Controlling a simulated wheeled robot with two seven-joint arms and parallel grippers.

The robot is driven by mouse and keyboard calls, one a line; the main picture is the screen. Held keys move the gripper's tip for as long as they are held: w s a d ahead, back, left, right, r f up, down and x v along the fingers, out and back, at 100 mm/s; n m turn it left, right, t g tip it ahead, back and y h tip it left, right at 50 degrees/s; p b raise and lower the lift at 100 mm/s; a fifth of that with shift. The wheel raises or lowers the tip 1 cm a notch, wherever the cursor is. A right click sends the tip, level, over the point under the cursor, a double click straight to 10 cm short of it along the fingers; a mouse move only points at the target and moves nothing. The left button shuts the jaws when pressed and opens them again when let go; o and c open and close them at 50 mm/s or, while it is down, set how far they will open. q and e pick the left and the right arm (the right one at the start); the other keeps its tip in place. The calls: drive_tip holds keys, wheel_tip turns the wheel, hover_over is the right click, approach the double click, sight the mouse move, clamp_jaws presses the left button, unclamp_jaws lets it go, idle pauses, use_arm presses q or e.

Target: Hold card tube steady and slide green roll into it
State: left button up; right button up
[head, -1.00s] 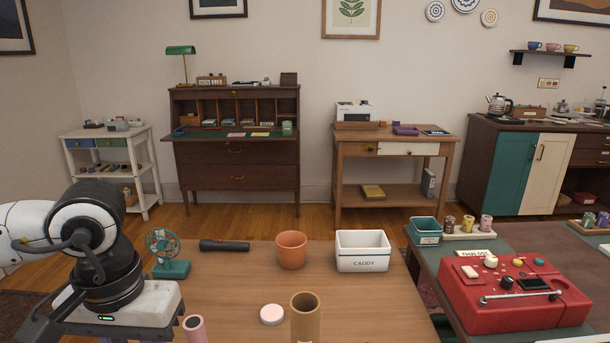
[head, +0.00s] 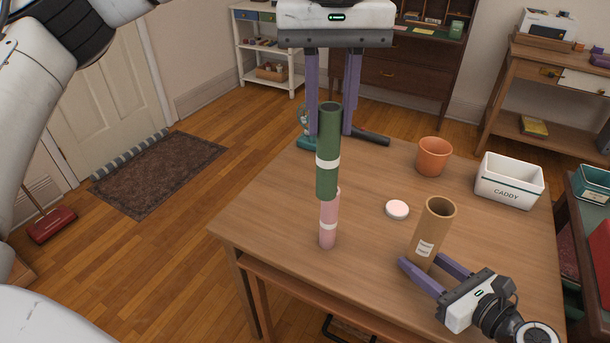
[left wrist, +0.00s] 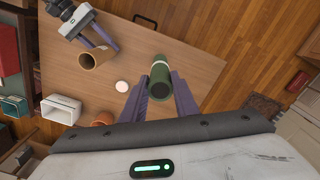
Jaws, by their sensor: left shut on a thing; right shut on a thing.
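The green roll (head: 328,130), with a white band, is upright between the fingers of my left gripper (head: 331,128), which is shut on it above the table. It also shows in the left wrist view (left wrist: 160,75). The brown card tube (head: 436,225) stands upright on the table, its open end up and a white label on its side. My right gripper (head: 421,265) is shut on the tube's lower part; the tube also shows in the left wrist view (left wrist: 98,58). The green roll is to the left of the tube, apart from it.
A pink roll (head: 328,225) stands on the table, partly hidden by the green roll. A pale round disc (head: 397,210) lies beside the tube. An orange pot (head: 433,157), a white caddy (head: 510,180) and a dark torch (head: 371,137) are further back. The table's left front is clear.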

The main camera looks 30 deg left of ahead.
use_arm(q)
drive_tip(key=w+d+r+m, duration=0.15)
drive_tip(key=w+d, duration=0.25)
drive_tip(key=d, duration=0.5)
drive_tip(key=w+d+r, duration=0.3)
drive_tip(key=w+d, duration=0.1)
drive_tip(key=d, duration=0.5)
wheel_tip(320, 180, down, 12)
drive_tip(key=shift+s+d, duration=0.3)
idle(0.5)
drive_tip(key=shift+f, duration=0.15)
drive_tip(key=o, duration=1.1)
drive_tip(key=shift+o, duration=0.2)
